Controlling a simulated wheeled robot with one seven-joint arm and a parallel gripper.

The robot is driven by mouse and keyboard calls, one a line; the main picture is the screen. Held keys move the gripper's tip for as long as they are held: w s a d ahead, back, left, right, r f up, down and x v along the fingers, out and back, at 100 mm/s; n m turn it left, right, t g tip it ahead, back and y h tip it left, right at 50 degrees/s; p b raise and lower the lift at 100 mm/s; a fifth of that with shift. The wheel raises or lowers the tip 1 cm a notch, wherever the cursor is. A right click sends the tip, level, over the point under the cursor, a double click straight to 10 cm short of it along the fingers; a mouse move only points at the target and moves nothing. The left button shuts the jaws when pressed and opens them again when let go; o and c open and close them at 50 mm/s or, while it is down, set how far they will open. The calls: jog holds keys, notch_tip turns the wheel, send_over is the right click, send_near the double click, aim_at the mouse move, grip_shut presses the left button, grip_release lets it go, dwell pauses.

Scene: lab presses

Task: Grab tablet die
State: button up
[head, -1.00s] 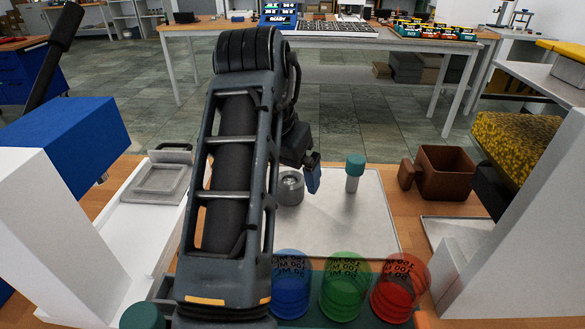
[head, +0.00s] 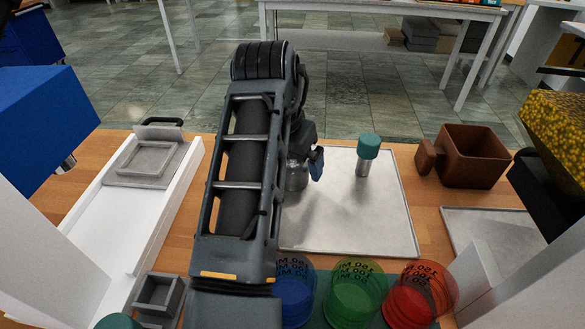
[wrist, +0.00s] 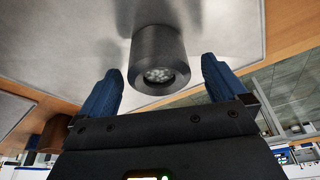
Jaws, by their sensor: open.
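The tablet die is a short dark grey metal cylinder with a cluster of small round marks in its end face. In the wrist view the tablet die (wrist: 158,52) stands between the two blue fingers of my gripper (wrist: 161,68), with gaps on both sides. In the head view the tablet die (head: 297,179) is partly hidden by my arm. There my gripper (head: 315,163) shows one blue finger at the die's right. My gripper is open and holds nothing.
A grey rod with a teal cap (head: 368,147) stands on the pale metal tray (head: 345,232), right of the die. A brown box (head: 473,155) is farther right. Blue, green (head: 352,292) and red cups stand in front. A white channel (head: 110,228) lies left.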

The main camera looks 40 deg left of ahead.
jog(key=shift+w+f, duration=0.15)
jog(key=shift+f, duration=0.3)
jog(key=c, duration=1.5)
